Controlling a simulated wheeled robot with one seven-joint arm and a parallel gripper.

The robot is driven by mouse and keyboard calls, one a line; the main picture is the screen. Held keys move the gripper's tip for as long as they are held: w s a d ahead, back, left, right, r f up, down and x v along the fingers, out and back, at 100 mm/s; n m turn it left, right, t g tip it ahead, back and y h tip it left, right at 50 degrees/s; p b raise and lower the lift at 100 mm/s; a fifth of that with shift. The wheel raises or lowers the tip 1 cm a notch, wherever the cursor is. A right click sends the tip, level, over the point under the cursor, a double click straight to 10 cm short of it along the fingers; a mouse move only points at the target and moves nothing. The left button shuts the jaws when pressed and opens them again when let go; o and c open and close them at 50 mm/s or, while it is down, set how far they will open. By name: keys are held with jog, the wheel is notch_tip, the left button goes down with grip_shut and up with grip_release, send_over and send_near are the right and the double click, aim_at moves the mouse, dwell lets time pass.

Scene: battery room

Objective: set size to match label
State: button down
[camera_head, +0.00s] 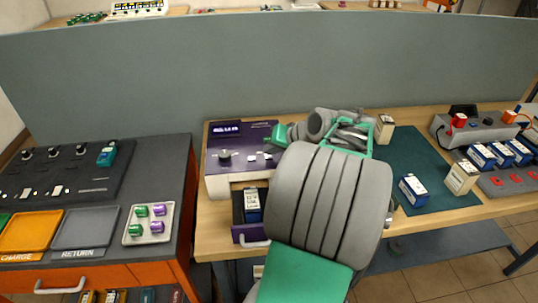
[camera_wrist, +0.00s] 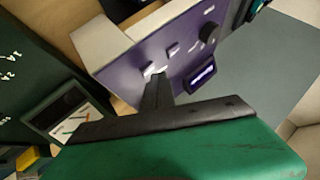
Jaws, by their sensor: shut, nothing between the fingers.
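The tester (camera_head: 215,184) stands on the wooden bench with a purple panel (camera_head: 243,150), a lit display (camera_head: 226,130), a dark knob (camera_head: 224,155) and small switches. A labelled battery (camera_head: 252,208) sits in its open drawer (camera_head: 237,232). In the wrist view the purple panel (camera_wrist: 145,54) appears rotated, with its display (camera_wrist: 202,76) to the right of my gripper (camera_wrist: 156,76). My gripper is shut and empty, its tips at or very near a pale small switch; contact cannot be told. In the head view my arm hides most of the gripper. The display's characters are too small to read.
A dark green mat (camera_head: 425,160) with batteries (camera_head: 413,190) lies right of my arm. Another unit (camera_head: 480,130) stands at far right. On the left are orange (camera_head: 30,232) and grey (camera_head: 86,229) trays and a dish (camera_head: 130,238) of cells. A grey partition (camera_head: 270,65) stands behind.

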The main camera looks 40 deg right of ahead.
jog(key=shift+r, duration=0.35)
jog(key=shift+r, duration=0.1)
jog(key=shift+r+p, duration=2.05)
jog(key=shift+r, duration=0.35)
dwell(0.6)
notch_tip(320, 180, up, 4)
jog(key=p, duration=0.7)
send_over(271, 158)
jog(key=shift+d+b, duration=0.1)
jog(key=shift+b, duration=0.2)
jog(key=shift+f, duration=0.1)
notch_tip(271, 158, down, 9)
jog(key=b, duration=0.6)
jog(key=shift+b, duration=0.4)
